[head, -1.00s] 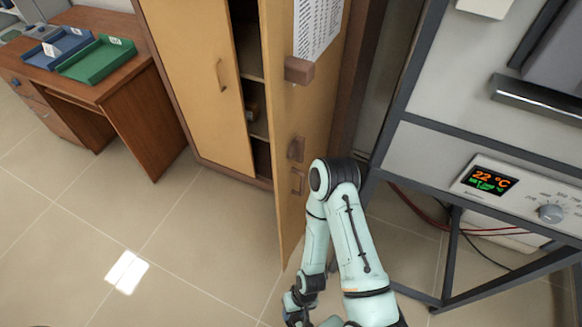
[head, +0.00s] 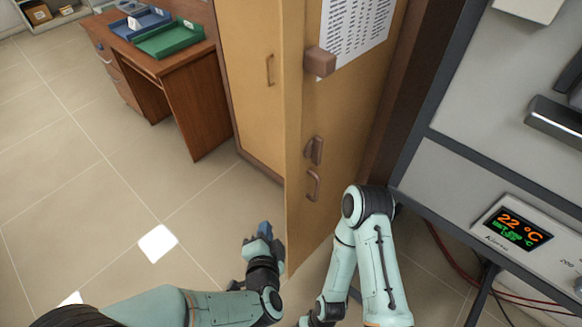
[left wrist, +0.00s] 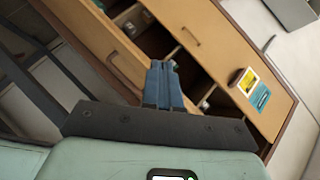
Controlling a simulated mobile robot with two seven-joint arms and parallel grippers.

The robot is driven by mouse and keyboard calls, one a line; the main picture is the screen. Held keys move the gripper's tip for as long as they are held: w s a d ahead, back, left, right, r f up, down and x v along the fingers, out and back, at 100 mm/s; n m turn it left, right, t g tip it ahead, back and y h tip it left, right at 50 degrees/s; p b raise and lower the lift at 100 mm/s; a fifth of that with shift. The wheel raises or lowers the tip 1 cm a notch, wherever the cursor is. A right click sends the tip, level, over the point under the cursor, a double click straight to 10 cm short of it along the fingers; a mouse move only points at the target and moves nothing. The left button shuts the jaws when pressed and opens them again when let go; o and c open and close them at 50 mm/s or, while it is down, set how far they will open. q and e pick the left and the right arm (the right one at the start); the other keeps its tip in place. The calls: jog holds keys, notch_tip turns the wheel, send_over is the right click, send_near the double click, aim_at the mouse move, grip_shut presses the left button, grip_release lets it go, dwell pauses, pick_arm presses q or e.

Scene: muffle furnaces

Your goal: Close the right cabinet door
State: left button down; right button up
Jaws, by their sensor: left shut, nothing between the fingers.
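The right cabinet door (head: 340,120) stands open in the head view, its outer face towards the right. It carries a brown handle (head: 313,185), a latch piece (head: 315,150) and a brown block (head: 320,62). The left cabinet door (head: 252,75) looks closed. My left gripper (head: 265,230) is shut and empty, left of the lower free edge of the right door, with no clear contact. In the left wrist view its blue fingers (left wrist: 165,85) point at the cabinet's open gap (left wrist: 155,42) with shelves. My right arm stands right of the door; its gripper is out of view.
A furnace panel (head: 515,230) on a dark frame stands close on the right, with red cables (head: 452,262) below. A wooden desk (head: 185,85) with a green tray (head: 172,40) and a blue tray (head: 140,22) stands at the left. The floor between is clear.

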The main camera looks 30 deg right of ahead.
pick_arm(q)
jog(key=s+d+r+m+t+h+b, duration=0.1)
jog(key=s+d+r+m+t, duration=0.2)
jog(key=r, duration=0.5)
jog(key=s+d+r+m+t+h, duration=0.1)
jog(key=s+d+r+m, duration=0.3)
jog(key=r, duration=0.5)
send_near(289, 148)
jog(key=d, duration=0.4)
jog(key=shift+n, duration=0.4)
jog(key=w, duration=0.2)
jog(key=w+a, duration=0.1)
jog(key=w, duration=0.1)
jog(key=shift+w+f, duration=0.2)
jog(key=shift+w, duration=0.05)
jog(key=shift+w+a, duration=0.1)
jog(key=shift+w, duration=0.35)
jog(key=shift+a, duration=0.1)
